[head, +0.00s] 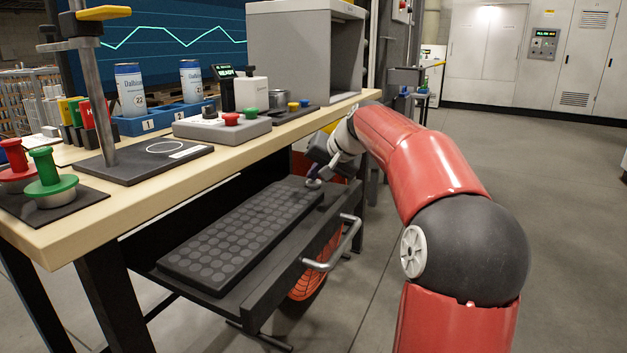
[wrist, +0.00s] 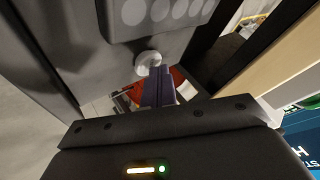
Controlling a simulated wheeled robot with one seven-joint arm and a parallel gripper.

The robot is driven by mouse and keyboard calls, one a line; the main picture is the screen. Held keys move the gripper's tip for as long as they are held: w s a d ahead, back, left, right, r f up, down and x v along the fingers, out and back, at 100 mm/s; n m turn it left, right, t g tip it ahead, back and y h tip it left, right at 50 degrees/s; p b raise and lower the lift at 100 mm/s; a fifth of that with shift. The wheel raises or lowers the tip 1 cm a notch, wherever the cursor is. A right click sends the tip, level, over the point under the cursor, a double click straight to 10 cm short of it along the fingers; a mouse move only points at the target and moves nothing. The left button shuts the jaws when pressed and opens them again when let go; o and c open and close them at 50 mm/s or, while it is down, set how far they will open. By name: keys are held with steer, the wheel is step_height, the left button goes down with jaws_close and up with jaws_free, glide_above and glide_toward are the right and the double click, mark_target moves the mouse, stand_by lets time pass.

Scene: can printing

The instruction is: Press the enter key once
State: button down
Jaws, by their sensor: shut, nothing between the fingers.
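A dark keyboard (head: 240,237) with several rows of round grey keys lies on a pull-out tray under the bench. Its end also shows at the top of the wrist view (wrist: 117,27). I cannot read any key marks, so I cannot tell which is the enter key. My gripper (head: 314,181) is at the keyboard's far end, pointing down. In the wrist view my gripper's fingers (wrist: 159,72) are shut together and empty. A pale round piece (wrist: 147,60) shows right beside the fingertips, just off the keyboard's end. I cannot tell whether the fingers touch it.
The tray (head: 262,291) has a metal handle (head: 338,247) at its front. The wooden bench top (head: 222,158) overhangs the tray. It carries a grey box with a red button (head: 231,119), cans in a blue rack (head: 166,121) and a stand. The floor at right is clear.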

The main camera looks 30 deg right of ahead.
mark_target(317, 183)
steer(key=shift+f, duration=0.35)
steer(key=shift+r, duration=0.1)
stand_by(0.3)
steer(key=shift+r+p, duration=0.95)
steer(key=shift+r, duration=0.35)
step_height(317, 183, up, 5)
steer(key=p, duration=0.4)
steer(key=shift+s, duration=0.1)
